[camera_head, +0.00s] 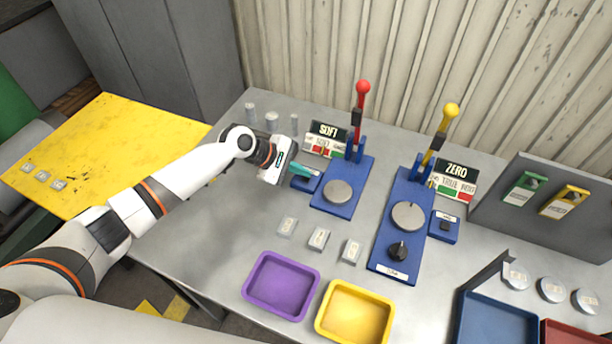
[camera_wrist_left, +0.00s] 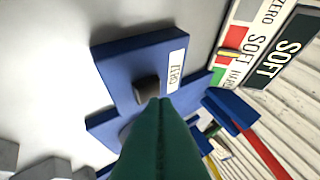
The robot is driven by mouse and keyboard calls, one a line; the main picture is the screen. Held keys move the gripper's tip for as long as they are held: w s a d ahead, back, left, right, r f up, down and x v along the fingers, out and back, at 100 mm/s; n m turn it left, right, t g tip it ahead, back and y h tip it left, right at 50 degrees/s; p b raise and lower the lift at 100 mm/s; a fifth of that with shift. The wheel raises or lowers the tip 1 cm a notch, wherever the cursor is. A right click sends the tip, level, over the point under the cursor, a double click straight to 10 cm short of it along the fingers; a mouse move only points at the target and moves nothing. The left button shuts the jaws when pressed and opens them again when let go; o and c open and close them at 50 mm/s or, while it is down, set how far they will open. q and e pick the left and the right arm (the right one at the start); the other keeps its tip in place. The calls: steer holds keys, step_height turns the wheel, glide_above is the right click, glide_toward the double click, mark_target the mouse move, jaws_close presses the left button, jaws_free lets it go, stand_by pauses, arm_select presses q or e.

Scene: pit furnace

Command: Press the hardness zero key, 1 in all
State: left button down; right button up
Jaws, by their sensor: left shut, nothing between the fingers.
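The hardness tester is a blue base (camera_head: 348,202) with a round grey plate, a red-knobbed lever (camera_head: 361,92) and a sign reading SOFT (camera_head: 326,130). Its zero key is a dark square button (camera_wrist_left: 147,86) on a small blue box (camera_head: 302,185) at the left of the base. The box carries a ZERO label (camera_wrist_left: 176,71) in the left wrist view. My left gripper (camera_head: 316,172) is shut and empty, its teal fingertips over the box. In the wrist view the fingertips (camera_wrist_left: 162,103) overlap the key's lower edge; I cannot tell whether they touch it. My right gripper is out of view.
Small grey blocks (camera_head: 319,238) and purple (camera_head: 252,292) and yellow (camera_head: 322,326) trays lie in front. Metal cylinders (camera_head: 271,121) stand behind my gripper.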

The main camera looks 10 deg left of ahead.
mark_target(301, 179)
arm_select(q)
steer(key=shift+f, duration=0.4)
stand_by(0.5)
steer(key=shift+r, duration=0.1)
steer(key=shift+r+p, duration=0.75)
steer(key=shift+p, duration=0.25)
step_height(301, 179, up, 5)
steer(key=p, duration=0.5)
steer(key=shift+p, duration=0.35)
steer(key=shift+a, duration=0.1)
stand_by(0.4)
